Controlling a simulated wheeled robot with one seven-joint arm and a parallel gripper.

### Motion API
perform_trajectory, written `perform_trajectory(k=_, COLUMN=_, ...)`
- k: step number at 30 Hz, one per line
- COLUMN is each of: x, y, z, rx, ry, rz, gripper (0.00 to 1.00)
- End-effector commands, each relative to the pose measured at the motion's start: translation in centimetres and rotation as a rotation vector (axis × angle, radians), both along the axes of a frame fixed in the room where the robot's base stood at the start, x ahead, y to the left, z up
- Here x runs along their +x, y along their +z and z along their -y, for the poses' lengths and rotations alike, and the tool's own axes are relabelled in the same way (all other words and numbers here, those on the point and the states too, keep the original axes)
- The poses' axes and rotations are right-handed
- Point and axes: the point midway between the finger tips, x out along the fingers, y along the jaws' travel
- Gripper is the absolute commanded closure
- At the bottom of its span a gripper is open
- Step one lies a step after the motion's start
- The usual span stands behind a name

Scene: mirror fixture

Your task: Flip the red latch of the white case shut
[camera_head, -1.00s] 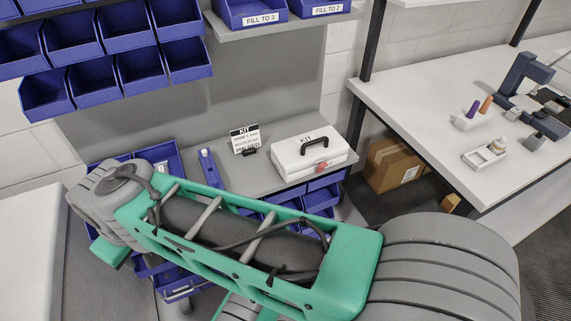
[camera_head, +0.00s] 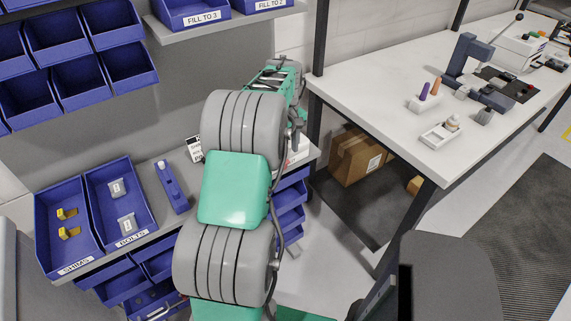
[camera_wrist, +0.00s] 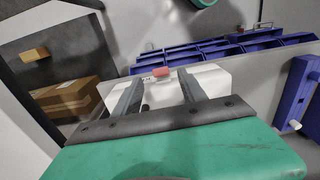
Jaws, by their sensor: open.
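The white case (camera_wrist: 212,80) lies ahead of my gripper (camera_wrist: 161,76) in the wrist view. The red latch (camera_wrist: 160,72) shows at the case's edge, between the two fingertips in that picture. My gripper is open, with nothing held between its fingers. Whether a fingertip touches the case or latch, I cannot tell. In the head view my arm hides most of the case; only a white sliver (camera_head: 303,150) shows beside the arm. The latch's exact angle is too small to tell.
Blue bins labelled shims (camera_head: 75,262) and bolts (camera_head: 130,236) and a blue tool (camera_head: 172,187) are left of my arm on the shelf. The kit card (camera_head: 195,149) is partly hidden. A cardboard box (camera_head: 355,157) sits under the white bench (camera_head: 370,85) at right.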

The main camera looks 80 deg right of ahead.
Motion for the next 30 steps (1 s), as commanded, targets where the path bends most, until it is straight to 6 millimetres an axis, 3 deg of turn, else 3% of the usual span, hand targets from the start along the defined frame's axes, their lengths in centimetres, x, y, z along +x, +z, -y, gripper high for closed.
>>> perform_trajectory(k=9, x=0.0, y=-5.5, z=-0.1, rx=0.001, ry=-0.002, rz=0.0, gripper=0.51)
perform_trajectory(k=19, x=0.1, y=-6.4, z=-0.1, rx=-0.001, ry=-0.002, rz=0.0, gripper=0.51)
perform_trajectory(k=30, x=0.1, y=-6.3, z=-0.1, rx=-0.001, ry=-0.002, rz=0.0, gripper=0.81)
